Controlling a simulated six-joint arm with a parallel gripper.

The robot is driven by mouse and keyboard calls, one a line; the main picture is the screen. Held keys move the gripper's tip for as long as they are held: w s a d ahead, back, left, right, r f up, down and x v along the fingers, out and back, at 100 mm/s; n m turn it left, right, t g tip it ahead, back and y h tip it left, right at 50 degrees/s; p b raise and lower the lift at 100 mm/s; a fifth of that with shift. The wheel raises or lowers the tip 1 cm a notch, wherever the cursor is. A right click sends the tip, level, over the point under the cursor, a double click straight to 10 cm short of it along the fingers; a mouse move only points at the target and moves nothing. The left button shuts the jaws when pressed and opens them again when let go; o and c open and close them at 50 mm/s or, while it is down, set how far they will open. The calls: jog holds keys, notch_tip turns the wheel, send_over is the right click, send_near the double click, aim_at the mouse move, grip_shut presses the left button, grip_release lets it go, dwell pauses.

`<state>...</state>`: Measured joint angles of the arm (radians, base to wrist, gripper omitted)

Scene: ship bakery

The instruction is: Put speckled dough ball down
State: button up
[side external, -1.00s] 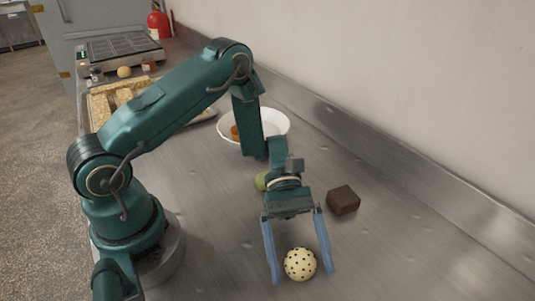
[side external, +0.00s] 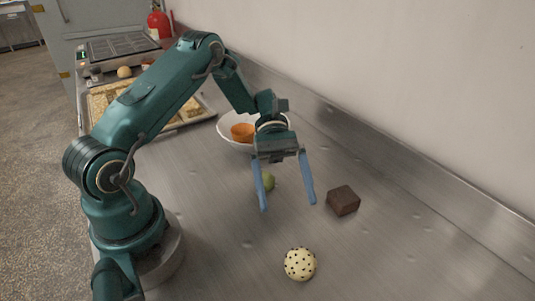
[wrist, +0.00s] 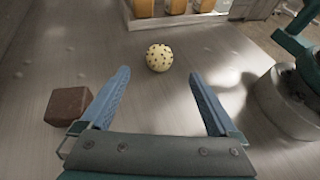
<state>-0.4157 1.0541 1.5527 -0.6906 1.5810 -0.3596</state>
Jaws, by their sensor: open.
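The speckled dough ball (side external: 300,264) is cream with dark dots and rests on the steel counter at the front in the side view. It also shows in the wrist view (wrist: 159,57), beyond the fingertips and between their lines. My gripper (side external: 289,208) is open and empty. It hangs above the counter, behind the ball and apart from it. Its two blue fingers also show spread in the wrist view (wrist: 158,75).
A dark brown block (side external: 343,200) lies right of my gripper. A green ball (side external: 267,181) sits partly behind a finger. A white bowl (side external: 226,132) with an orange piece (side external: 243,132) stands behind. A tray (side external: 197,115) lies back left. Counter around the ball is clear.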

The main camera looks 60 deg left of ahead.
jog(key=s+a+r+m+t+y, duration=0.3)
jog(key=s+r+m+t+y, duration=0.7)
jog(key=r+m+y, duration=0.1)
jog(key=shift+r+m+t+y, duration=0.2)
jog(key=shift+m+t+y, duration=0.2)
jog(key=shift+m+y, duration=0.55)
